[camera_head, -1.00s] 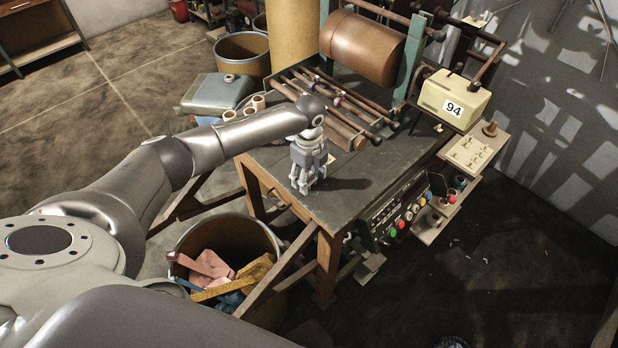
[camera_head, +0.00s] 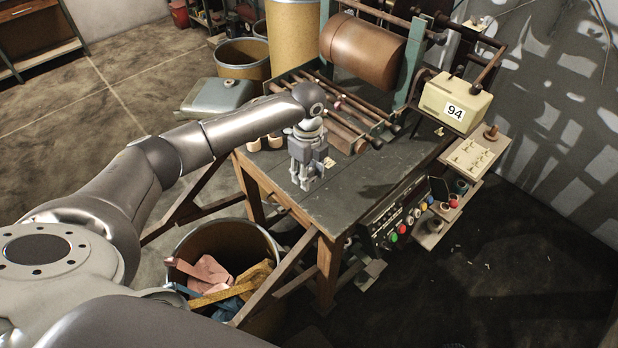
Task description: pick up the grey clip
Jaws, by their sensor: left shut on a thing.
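My left gripper (camera_head: 305,184) points straight down over the near left part of the dark worktable (camera_head: 345,205). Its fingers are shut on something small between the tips. The grey clip cannot be made out apart from the grey fingers; the thing held is too small to tell by its look. The fingertips are at or just above the tabletop. My right gripper is not in view.
A winding machine with a brown roll (camera_head: 360,50) and several rods stands behind the gripper. A cream box marked 94 (camera_head: 455,100) is at the right. A scrap bin (camera_head: 222,235) stands below the left edge. The front tabletop is clear.

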